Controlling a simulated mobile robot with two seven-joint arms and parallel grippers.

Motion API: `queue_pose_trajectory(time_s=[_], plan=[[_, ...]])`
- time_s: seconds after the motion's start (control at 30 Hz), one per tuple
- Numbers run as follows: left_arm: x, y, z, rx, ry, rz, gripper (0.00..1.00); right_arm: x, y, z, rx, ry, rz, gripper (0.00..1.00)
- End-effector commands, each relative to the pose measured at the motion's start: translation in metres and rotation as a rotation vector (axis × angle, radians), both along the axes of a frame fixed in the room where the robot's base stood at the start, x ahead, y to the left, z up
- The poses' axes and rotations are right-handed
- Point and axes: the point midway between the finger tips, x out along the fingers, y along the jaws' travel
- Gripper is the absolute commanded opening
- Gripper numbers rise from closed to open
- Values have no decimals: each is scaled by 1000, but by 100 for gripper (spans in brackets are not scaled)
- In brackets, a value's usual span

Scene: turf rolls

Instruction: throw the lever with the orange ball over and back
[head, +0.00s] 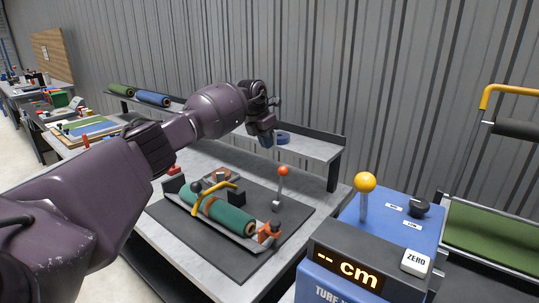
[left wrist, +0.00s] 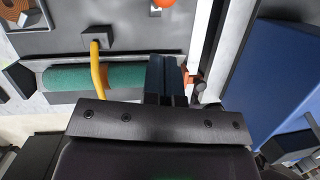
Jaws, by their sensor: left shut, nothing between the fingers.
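The lever with the orange-red ball (head: 283,170) stands nearly upright on a grey base on the dark mat. In the left wrist view its orange ball (left wrist: 163,3) shows at the top edge, cut off, and its stick is not clear. My left gripper (head: 267,143) is shut and empty, pointing down, above and slightly left of the ball in the head view and apart from it. Its closed fingers (left wrist: 165,78) overlap the right end of the green roll in the wrist view. My right gripper is not in view.
A green turf roll (head: 228,215) lies in a cradle with a yellow handle (head: 212,189) across it. An orange clamp (head: 268,231) stands at its near end. A blue machine (head: 398,232) with a yellow ball lever (head: 365,182) is at right. A raised shelf (head: 310,147) runs behind.

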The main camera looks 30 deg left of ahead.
Motion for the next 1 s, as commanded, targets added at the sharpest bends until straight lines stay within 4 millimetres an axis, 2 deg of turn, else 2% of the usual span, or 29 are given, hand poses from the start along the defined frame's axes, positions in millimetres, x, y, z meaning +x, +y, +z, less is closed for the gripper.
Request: queue_pose_trajectory(time_s=[0.1, 0.3, 1.0], plan=[[-3, 3, 16, 2, -1, 0, 0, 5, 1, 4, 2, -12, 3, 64], [-5, 3, 27, 1, -1, -1, 0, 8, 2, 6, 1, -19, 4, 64], [-5, 4, 27, 1, -1, 0, 0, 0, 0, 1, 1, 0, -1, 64]])
